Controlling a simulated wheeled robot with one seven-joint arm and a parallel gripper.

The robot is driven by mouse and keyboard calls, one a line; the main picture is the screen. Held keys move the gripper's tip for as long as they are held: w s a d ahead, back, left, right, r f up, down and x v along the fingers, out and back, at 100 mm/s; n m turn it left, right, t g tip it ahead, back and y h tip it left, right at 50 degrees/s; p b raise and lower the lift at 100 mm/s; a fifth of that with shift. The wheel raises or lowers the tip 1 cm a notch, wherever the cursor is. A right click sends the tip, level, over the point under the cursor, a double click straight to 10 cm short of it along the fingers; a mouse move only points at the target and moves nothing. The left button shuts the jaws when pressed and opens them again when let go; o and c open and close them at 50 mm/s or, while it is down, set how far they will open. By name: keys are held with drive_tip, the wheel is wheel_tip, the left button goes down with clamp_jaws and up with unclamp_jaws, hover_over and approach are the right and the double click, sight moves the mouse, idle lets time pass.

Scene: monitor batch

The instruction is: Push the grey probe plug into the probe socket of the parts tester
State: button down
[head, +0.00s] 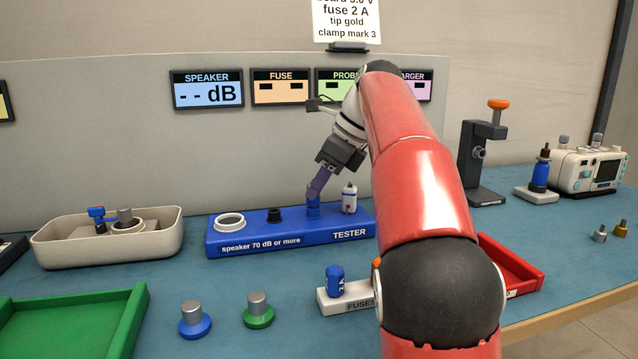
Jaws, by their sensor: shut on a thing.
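The blue parts tester (290,237) stands on the bench against the back panel. On its top, from left to right, are a white ring, a black socket, a blue upright collar (313,210) and a white cylinder (349,197). My gripper (316,193) reaches down at a slant from the upper right, its purplish fingers at the blue collar. It is shut on what I take to be the probe plug, which the fingers hide. I cannot tell how deep the plug sits. The PROBE display (336,78) is partly covered by my arm.
A beige tray (70,255) with parts stands left of the tester. A green tray (120,330), two knobbed discs and a fuse block (333,303) lie in front. A red tray (525,272) is behind my arm. Two small plugs (600,236) lie far right.

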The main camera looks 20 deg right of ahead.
drive_tip(key=shift+f, duration=0.1)
drive_tip(key=c, duration=1.2)
unclamp_jaws()
drive_tip(key=shift+c, duration=0.2)
